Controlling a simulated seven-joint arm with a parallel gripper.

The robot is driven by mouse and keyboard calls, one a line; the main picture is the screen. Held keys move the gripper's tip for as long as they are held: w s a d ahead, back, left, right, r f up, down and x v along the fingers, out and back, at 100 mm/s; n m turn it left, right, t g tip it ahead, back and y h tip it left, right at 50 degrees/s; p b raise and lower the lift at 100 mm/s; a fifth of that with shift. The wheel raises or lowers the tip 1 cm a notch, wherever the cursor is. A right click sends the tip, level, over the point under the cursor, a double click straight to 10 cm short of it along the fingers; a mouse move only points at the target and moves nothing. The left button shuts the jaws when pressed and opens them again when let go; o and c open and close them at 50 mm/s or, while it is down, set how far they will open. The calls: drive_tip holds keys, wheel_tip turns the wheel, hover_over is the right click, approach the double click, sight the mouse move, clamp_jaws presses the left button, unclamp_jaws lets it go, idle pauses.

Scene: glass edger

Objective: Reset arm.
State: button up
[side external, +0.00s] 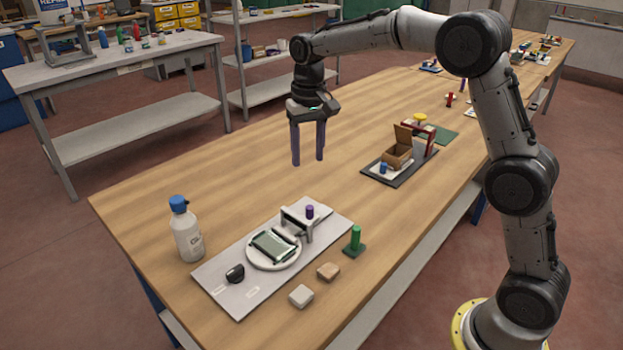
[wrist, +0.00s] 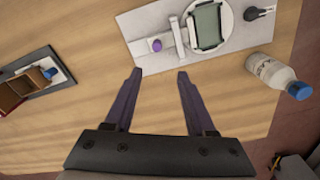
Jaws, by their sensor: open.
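My gripper (side external: 308,160) hangs fingers-down above the wooden bench, open and empty, its two purple fingers apart. It also shows in the wrist view (wrist: 156,74), with bare tabletop between and below the fingertips. In the side view it is behind the grey board (side external: 237,301) and left of the dark tray (side external: 382,180). My arm reaches over the bench from the right.
The tray carries an open wooden box (side external: 398,155).

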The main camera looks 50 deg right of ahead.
drive_tip(key=s+r+t, duration=0.2)
drive_tip(key=s+r, duration=0.4)
drive_tip(key=r, duration=0.3)
drive_tip(key=s+a+r+n+t, duration=0.1)
drive_tip(key=s+a+r+t, duration=0.15)
drive_tip(key=s, duration=1.25)
drive_tip(key=s+f+n, duration=0.3)
drive_tip(key=s+f, duration=0.5)
drive_tip(key=s, duration=0.2)
drive_tip(key=shift+s+d+f+t, duration=0.25)
drive_tip(key=shift+d+t, duration=0.15)
drive_tip(key=shift+t, duration=0.05)
